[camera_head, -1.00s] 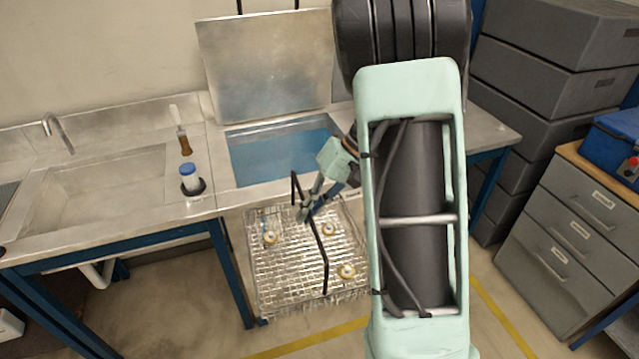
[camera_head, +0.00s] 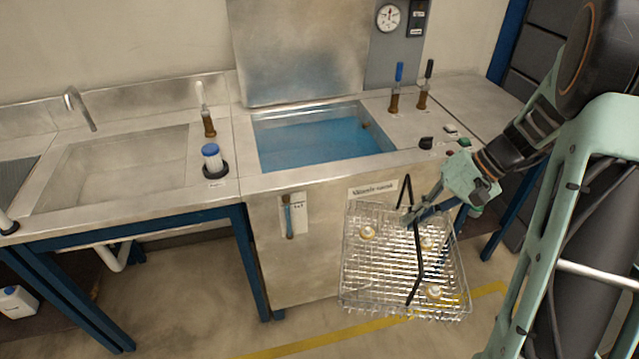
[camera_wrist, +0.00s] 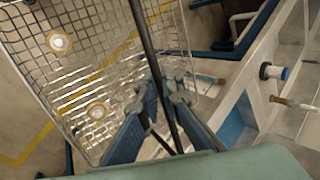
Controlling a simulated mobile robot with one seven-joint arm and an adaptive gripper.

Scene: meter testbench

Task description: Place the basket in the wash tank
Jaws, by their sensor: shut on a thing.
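The wire basket (camera_head: 385,285) hangs from its black handle (camera_head: 418,262) in front of the steel cabinet, below the bench top. Several small round parts lie in it. My gripper (camera_head: 411,216) is shut on the handle. In the wrist view the fingers (camera_wrist: 163,110) close around the black bar, with the basket mesh (camera_wrist: 95,70) beyond them. The wash tank (camera_head: 320,142) holds blue liquid and is open, its steel lid (camera_head: 300,50) raised behind it. The basket is apart from the tank, in front of it and to the right.
A control knob (camera_head: 426,143) sits right of the tank. A sink basin (camera_head: 115,168) lies further left.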

